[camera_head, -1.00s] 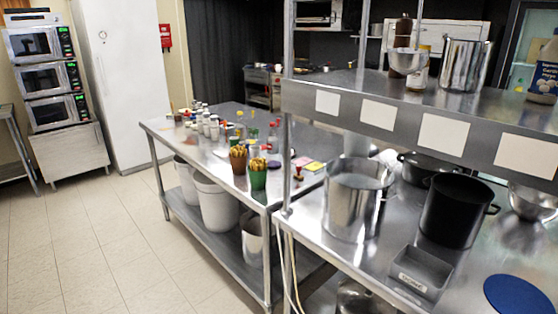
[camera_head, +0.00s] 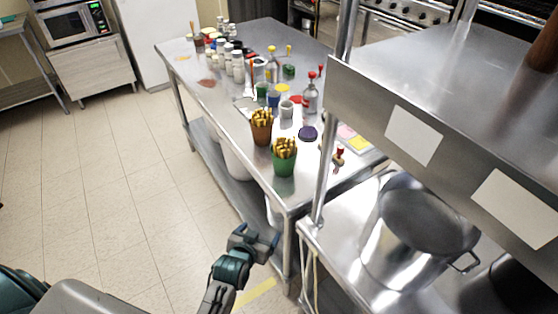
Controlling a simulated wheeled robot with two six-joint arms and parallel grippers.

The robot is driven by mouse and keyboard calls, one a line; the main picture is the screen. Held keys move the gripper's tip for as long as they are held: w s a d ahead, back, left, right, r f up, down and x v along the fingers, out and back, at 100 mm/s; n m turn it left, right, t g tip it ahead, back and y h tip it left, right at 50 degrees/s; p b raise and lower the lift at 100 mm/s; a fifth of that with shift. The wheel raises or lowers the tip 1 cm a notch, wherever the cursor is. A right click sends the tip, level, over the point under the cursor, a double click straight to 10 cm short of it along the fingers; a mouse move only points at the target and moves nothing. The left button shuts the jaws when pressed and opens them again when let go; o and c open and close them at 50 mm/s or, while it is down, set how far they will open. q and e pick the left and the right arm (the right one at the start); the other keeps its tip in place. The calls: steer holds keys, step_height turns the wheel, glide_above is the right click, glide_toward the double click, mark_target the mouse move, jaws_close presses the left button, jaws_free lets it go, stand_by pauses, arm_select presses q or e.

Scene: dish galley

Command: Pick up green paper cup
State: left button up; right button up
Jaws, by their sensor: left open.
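The green paper cup (camera_head: 284,164) stands upright on the steel table (camera_head: 205,98), near its front corner. It is filled with what look like fries. A brown cup (camera_head: 262,133) with similar contents stands just behind it to the left. My left gripper (camera_head: 262,241) is open and empty. It is low beside the table's front corner, below the green cup in the picture and apart from it. My right gripper is not in view.
A steel shelf post (camera_head: 325,165) rises just right of the green cup. A large steel pot (camera_head: 415,235) stands on the right counter. Several bottles (camera_head: 232,60) crowd the table's far part. A purple lid-like disc (camera_head: 308,133) lies behind the cup. The tiled floor at left is clear.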

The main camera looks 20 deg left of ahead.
arm_select(q)
step_height(320, 180, up, 15)
steer(key=w+t+p, duration=0.1)
steer(key=w+t, duration=0.2)
steer(key=n+t+y, duration=0.1)
steer(key=t, duration=0.2)
glide_toward(281, 153)
steer(key=w, duration=0.6)
steer(key=w+a+p, duration=0.1)
steer(key=shift+w+r, duration=0.15)
steer(key=shift+r, duration=0.1)
steer(key=shift+w+d+p, duration=0.15)
steer(key=shift+w+p, duration=0.15)
steer(key=shift+w, duration=0.35)
steer(key=w, duration=0.3)
steer(key=shift+w+f+p, duration=0.2)
steer(key=shift+f+p, duration=0.1)
steer(key=shift+p, duration=0.05)
steer(key=shift+w+f, duration=0.15)
steer(key=shift+w, duration=0.3)
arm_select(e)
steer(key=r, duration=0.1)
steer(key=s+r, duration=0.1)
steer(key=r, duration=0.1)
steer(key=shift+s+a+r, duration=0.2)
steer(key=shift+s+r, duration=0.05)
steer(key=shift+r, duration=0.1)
arm_select(q)
steer(key=shift+s, duration=0.1)
steer(key=shift+c, duration=0.3)
